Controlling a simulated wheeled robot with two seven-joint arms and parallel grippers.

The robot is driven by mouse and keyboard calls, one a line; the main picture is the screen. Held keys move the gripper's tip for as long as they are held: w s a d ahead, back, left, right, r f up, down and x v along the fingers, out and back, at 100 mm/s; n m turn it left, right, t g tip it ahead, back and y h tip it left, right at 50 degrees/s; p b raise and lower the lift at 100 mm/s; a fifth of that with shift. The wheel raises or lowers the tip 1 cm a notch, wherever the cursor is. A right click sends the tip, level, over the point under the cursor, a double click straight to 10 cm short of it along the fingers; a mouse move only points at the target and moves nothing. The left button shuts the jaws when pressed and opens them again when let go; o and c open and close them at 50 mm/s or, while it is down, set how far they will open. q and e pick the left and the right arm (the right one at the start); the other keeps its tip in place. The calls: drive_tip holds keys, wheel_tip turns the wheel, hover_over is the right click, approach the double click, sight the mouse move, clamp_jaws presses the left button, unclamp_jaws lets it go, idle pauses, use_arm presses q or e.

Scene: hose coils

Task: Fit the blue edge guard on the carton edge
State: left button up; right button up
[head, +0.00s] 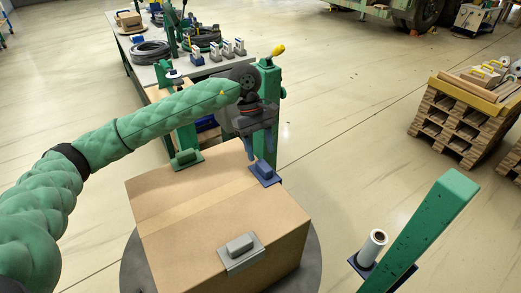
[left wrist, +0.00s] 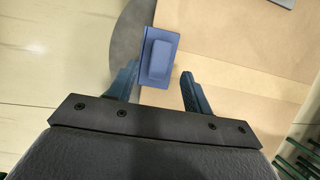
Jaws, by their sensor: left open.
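The brown carton (head: 190,225) stands on a round grey plate (head: 130,270). The blue edge guard (head: 265,172) sits at the carton's far right top edge, with its raised grip block upward. In the left wrist view the blue edge guard (left wrist: 158,60) lies across the border between the carton top (left wrist: 240,100) and the grey plate. My right gripper is not in view.
A green guard (head: 187,158) and a grey guard (head: 240,250) sit on other carton edges. A green post (head: 435,225) and a white roll (head: 373,245) stand at right. A workbench (head: 150,72) with hose coils is behind; pallets (head: 465,125) stand far right.

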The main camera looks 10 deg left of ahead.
use_arm(q)
drive_tip(key=shift+v, duration=1.8)
drive_tip(key=b+v, duration=0.1)
drive_tip(key=v, duration=0.6)
drive_tip(key=shift+r+b, duration=0.35)
drive_tip(key=shift+b, duration=0.05)
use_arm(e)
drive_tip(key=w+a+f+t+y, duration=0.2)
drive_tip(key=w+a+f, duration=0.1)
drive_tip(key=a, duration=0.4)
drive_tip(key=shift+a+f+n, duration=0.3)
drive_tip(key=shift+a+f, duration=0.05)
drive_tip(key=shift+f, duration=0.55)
use_arm(q)
drive_tip(key=shift+a+f, duration=0.1)
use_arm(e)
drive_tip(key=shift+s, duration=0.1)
